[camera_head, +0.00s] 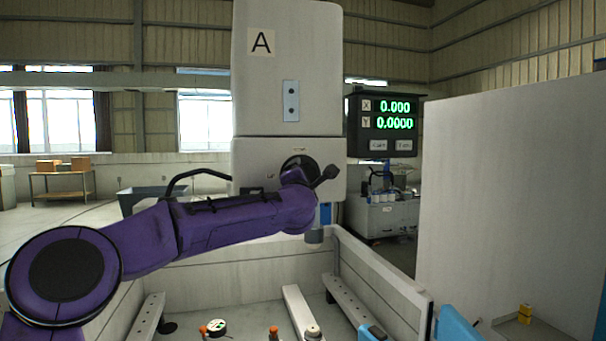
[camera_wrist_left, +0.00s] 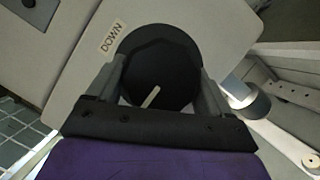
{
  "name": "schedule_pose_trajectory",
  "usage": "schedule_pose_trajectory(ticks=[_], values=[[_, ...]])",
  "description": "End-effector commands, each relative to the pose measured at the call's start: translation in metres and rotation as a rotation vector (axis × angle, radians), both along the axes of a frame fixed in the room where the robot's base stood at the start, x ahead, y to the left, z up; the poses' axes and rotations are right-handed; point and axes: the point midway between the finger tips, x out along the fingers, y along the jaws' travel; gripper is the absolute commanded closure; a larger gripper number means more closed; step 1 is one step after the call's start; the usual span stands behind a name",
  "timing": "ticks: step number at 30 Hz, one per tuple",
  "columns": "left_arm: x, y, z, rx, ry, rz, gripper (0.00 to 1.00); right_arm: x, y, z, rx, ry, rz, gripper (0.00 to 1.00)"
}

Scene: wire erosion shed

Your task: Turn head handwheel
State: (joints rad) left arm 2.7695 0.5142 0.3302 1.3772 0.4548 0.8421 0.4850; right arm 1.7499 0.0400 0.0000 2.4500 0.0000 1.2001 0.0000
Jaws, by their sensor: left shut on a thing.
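The head handwheel (camera_head: 297,162) is a dark round wheel on the lower front of the pale machine head (camera_head: 250,90), partly hidden behind my left wrist. In the left wrist view the handwheel (camera_wrist_left: 165,62) is a black, faceted disc with a white pointer line, beside a DOWN label (camera_wrist_left: 113,38). My left gripper (camera_wrist_left: 162,82) has one finger on each side of the wheel and is shut on it. In the head view my left gripper (camera_head: 300,178) is mostly hidden by its own purple arm. My right gripper is in neither view.
Below is an open tank (camera_head: 385,285) with rails and small parts inside. A large pale panel (camera_head: 510,190) stands at the right. A bench with boxes (camera_head: 62,185) is far left.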

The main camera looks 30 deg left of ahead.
Motion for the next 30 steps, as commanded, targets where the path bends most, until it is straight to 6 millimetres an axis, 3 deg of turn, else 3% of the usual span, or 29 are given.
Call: schedule_pose_trajectory(ticks=[15,16,18,26,30], values=[[0.0,0.0,-0.002,0.016,0.019,0.0,0.5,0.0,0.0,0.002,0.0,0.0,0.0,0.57],[0.0,0.0,-0.002,0.016,0.019,0.0,0.16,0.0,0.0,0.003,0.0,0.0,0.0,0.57],[0.0,0.0,-0.002,0.015,0.019,0.0,0.0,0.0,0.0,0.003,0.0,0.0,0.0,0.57],[-0.003,-0.002,-0.003,0.015,0.016,-0.001,0.0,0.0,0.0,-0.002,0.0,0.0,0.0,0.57],[-0.025,-0.015,-0.012,0.015,0.014,-0.003,0.0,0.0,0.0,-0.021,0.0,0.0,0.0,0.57]])
